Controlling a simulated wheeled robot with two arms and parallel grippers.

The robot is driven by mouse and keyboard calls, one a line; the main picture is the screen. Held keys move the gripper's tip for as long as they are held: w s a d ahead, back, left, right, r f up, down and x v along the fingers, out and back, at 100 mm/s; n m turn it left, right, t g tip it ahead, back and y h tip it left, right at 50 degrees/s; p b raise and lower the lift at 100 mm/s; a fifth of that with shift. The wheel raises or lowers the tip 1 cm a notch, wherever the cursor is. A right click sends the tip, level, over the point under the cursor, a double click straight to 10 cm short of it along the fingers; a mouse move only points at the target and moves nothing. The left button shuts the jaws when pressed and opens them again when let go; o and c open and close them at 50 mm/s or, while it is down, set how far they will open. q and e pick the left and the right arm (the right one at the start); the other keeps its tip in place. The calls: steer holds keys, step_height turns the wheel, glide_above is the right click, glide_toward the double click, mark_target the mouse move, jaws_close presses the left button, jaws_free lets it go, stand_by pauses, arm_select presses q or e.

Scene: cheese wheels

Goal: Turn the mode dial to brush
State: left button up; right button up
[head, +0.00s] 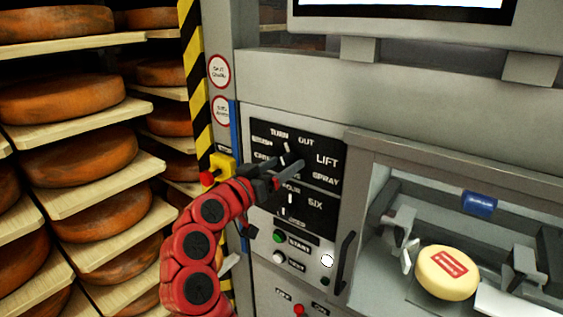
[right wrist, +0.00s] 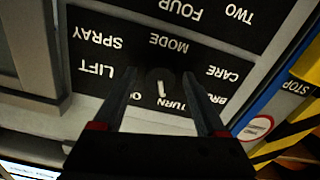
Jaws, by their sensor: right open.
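The mode dial (right wrist: 160,82) is a dark round knob with a white mark on a black label plate. In the right wrist view, which is upside down, the mark points toward the TURN OUT label. The BRUSH label (head: 262,141) is at the upper left of the dial in the head view, above CARE. My right gripper (right wrist: 160,100) is open, with one finger on each side of the dial; whether they touch it I cannot tell. In the head view my right gripper (head: 285,172) partly covers the dial. My left gripper is not in view.
A second dial (head: 290,205) with number labels sits below. Under it are a green start button (head: 278,236) and a black handle (head: 344,262). A yellow box with a red button (head: 207,178) stands left. A cheese wheel (head: 447,272) lies in the right bay; shelves of cheese fill the left.

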jaws_close()
stand_by(0.4)
steer(key=shift+n, duration=0.4)
steer(key=n+p, duration=0.2)
steer(key=n, duration=0.2)
steer(key=shift+r+p, duration=0.15)
steer(key=shift+p, duration=0.25)
steer(key=shift+n+p, duration=1.05)
steer(key=shift+n, duration=0.95)
jaws_free()
